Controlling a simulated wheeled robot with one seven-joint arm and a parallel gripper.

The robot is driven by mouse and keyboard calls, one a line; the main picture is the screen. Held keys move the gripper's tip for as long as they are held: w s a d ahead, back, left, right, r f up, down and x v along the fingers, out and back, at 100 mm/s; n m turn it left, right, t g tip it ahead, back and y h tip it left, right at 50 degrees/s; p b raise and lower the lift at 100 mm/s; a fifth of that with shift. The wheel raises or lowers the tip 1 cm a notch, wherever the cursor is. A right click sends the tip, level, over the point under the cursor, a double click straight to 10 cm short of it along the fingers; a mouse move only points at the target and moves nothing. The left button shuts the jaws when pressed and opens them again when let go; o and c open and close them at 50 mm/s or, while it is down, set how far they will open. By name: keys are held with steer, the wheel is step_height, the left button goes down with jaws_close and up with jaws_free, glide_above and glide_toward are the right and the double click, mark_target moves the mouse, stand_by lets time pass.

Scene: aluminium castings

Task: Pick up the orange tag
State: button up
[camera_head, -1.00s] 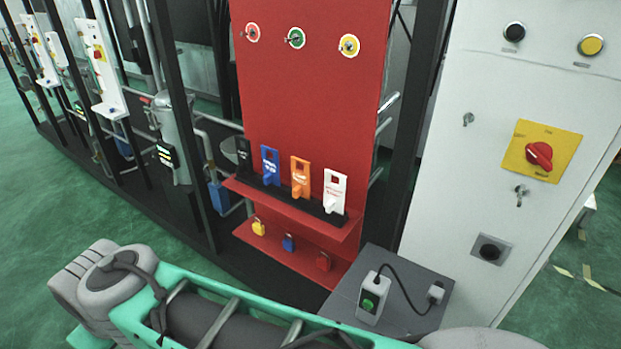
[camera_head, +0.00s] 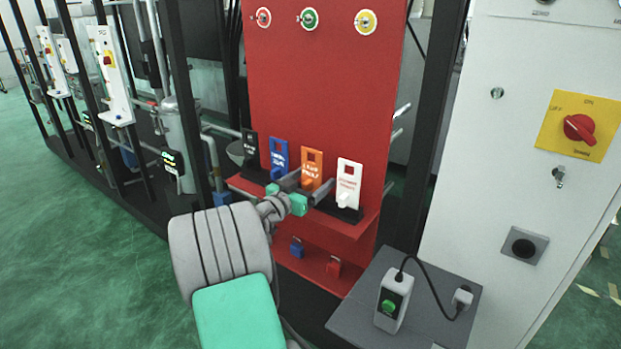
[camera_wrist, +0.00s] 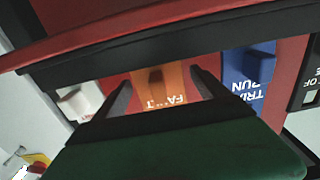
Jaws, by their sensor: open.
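The orange tag (camera_head: 312,165) stands upright on the red panel's shelf, between the blue tag (camera_head: 279,158) and the white tag (camera_head: 348,182). My gripper (camera_head: 304,186) is in front of it at shelf height, and hides its lower part in the head view. In the wrist view the orange tag (camera_wrist: 166,88) shows upside down between the two fingers of my gripper (camera_wrist: 160,85). The fingers are open, one on each side of the tag. Whether they touch it I cannot tell.
A black tag (camera_head: 251,148) stands left of the blue one. The white and blue tags are close beside the fingers. The red shelf edge (camera_head: 350,229) runs below.

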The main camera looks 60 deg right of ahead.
mark_target(312, 179)
steer(key=d, duration=0.3)
steer(key=shift+s+d, duration=0.1)
steer(key=shift+s, duration=0.15)
steer(key=c, duration=1.4)
steer(key=shift+c, duration=0.3)
